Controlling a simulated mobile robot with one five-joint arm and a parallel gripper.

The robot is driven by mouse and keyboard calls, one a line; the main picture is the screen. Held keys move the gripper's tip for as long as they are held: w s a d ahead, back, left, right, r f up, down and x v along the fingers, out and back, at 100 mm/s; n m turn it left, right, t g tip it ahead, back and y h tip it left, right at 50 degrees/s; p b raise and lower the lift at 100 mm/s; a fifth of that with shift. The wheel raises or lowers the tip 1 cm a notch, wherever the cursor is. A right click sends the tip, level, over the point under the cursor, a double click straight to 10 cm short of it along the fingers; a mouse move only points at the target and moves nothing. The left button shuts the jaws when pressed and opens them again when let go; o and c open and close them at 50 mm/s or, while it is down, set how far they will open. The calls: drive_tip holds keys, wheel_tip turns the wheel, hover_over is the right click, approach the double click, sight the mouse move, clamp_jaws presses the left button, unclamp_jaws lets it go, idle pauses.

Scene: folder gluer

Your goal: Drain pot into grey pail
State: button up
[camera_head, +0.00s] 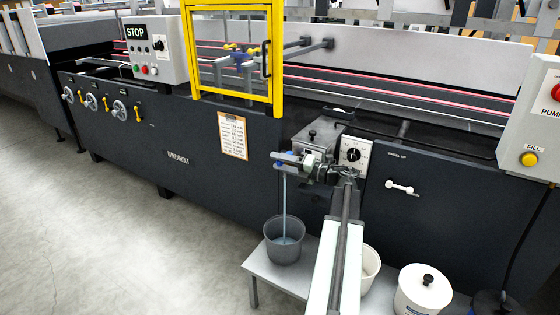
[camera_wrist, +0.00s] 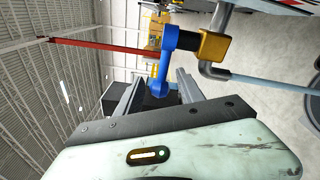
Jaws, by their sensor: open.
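The grey pail (camera_head: 284,254) stands on a low bench below the machine. A thin pale-blue stream (camera_head: 284,205) falls from the spout into it. The pot (camera_head: 318,136), a grey metal box with a knobbed lid, sits on the machine's side. In the wrist view a brass valve (camera_wrist: 213,46) has a grey spout and a blue handle (camera_wrist: 166,62). The stream (camera_wrist: 262,84) leaves the spout toward the pail (camera_wrist: 290,130). My gripper (camera_head: 300,164) is open at the valve; in the wrist view its jaws (camera_wrist: 158,92) stand either side of the handle's end, apparently not clamped.
A white pail (camera_head: 370,268) and a lidded white pot (camera_head: 424,290) share the bench (camera_head: 262,275) right of the grey pail. A dial box (camera_head: 354,153) is close beside my wrist. A yellow guard frame (camera_head: 234,97) stands above. The floor at left is clear.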

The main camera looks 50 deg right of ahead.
drive_tip(key=v, duration=0.7)
drive_tip(key=shift+s, duration=0.1)
